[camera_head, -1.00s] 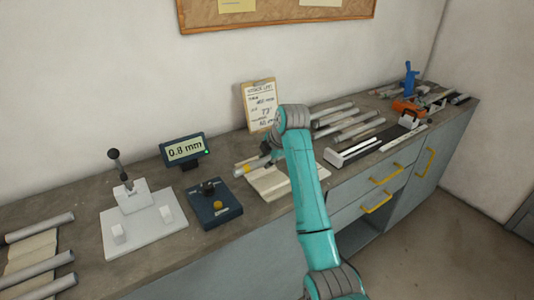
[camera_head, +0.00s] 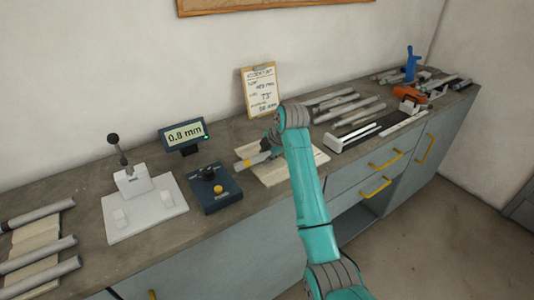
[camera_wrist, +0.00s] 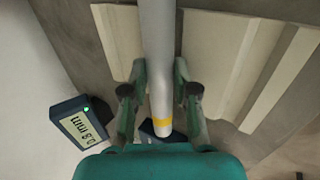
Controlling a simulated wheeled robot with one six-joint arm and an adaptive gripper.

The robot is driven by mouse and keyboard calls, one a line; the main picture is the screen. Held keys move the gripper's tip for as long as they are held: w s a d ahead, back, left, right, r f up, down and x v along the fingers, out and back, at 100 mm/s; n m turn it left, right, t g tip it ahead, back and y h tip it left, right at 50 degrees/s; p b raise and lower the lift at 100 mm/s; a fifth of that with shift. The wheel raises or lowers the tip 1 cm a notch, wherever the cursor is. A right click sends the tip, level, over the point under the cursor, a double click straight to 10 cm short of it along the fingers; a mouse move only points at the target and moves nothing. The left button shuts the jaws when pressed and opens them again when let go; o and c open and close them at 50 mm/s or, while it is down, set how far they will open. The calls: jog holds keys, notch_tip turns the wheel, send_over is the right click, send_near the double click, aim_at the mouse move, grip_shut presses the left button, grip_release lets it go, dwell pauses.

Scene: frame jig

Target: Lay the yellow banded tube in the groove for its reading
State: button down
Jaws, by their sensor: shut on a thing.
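My gripper (camera_wrist: 160,88) is shut on a grey tube (camera_wrist: 158,35) with a yellow band near its lower end in the wrist view. In the head view, the banded tube (camera_head: 256,159) shows at the left of my gripper, partly hidden by it. The tube is over a cream grooved board (camera_wrist: 215,60), which also shows in the head view (camera_head: 305,168). I cannot tell whether the tube touches the board. A display (camera_head: 185,139) reads 0.8 mm; it also shows in the wrist view (camera_wrist: 80,125). A clipboard (camera_head: 260,92) leans on the wall, its small writing hard to read.
A dark blue device (camera_head: 222,198) with a knob and yellow button stands left of the board. A white fixture with a lever (camera_head: 140,205) is farther left. Several tubes (camera_head: 345,108) lie behind right, and more lie at far left (camera_head: 40,245). A black and white rail (camera_head: 365,140) is right.

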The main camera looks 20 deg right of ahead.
jog(key=shift+s+f, duration=0.1)
jog(key=shift+f, duration=0.35)
jog(key=c, duration=0.8)
grip_release()
jog(key=shift+f, duration=0.1)
jog(key=shift+r, duration=0.35)
